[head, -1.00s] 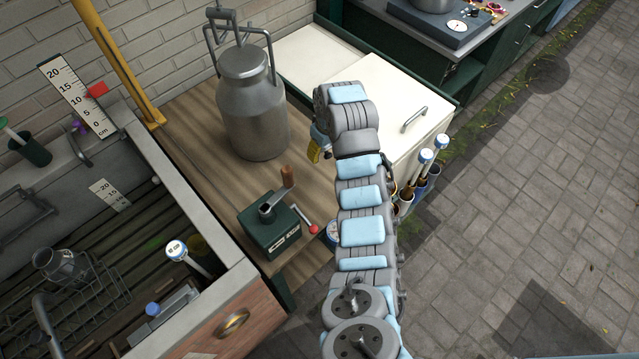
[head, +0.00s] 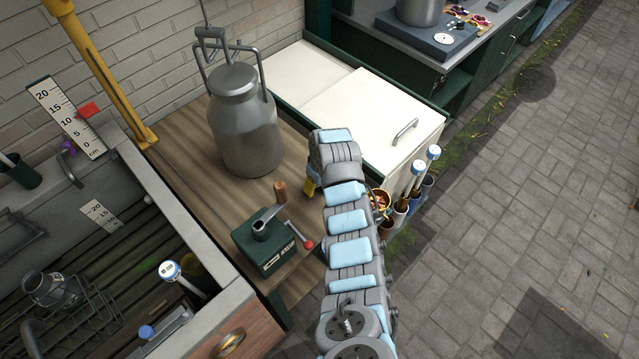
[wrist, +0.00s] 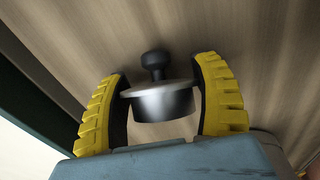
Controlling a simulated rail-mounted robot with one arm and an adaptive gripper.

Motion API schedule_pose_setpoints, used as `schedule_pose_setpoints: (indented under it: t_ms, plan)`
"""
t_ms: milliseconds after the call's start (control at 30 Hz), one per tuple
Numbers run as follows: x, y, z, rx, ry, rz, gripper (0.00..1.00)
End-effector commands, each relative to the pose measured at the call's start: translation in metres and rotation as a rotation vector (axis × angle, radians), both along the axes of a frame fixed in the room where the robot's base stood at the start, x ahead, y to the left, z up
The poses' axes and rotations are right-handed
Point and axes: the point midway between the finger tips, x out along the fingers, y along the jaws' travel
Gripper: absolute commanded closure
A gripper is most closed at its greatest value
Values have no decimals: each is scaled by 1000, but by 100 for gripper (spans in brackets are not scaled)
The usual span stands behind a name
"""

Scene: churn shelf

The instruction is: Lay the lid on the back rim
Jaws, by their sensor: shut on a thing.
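The lid (wrist: 162,102) is a small grey metal piece with a black knob on top. It sits between the yellow fingers of my gripper (wrist: 162,105), which are shut on it, knob pointing up in the wrist view. In the head view my gripper (head: 310,187) shows only as a bit of yellow over the wooden top, right of the metal churn, and the lid is hidden by my arm. Which edge is the back rim I cannot tell; a pale grey rim (head: 182,207) borders the sink at left.
A tall metal churn (head: 244,130) with a raised handle stands on the wooden top (head: 185,150). A green grinder (head: 264,243) with a crank is in front of it. A white-lidded chest (head: 370,105) is behind right. Tool-filled pots (head: 400,205) stand right of my arm.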

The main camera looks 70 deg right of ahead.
Motion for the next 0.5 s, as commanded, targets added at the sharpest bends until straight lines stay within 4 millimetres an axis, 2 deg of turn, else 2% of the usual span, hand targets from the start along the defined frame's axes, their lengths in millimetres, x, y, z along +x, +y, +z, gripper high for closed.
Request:
schedule_pose_setpoints:
  t_ms: [333, 367, 467, 500]
  plan:
    - [0, 0, -3, -1, 0, 0, 70]
    - [0, 0, -3, -1, 0, 0, 29]
    - [0, 0, -2, -1, 0, 0, 1]
    - [0, 0, -2, -1, 0, 0, 0]
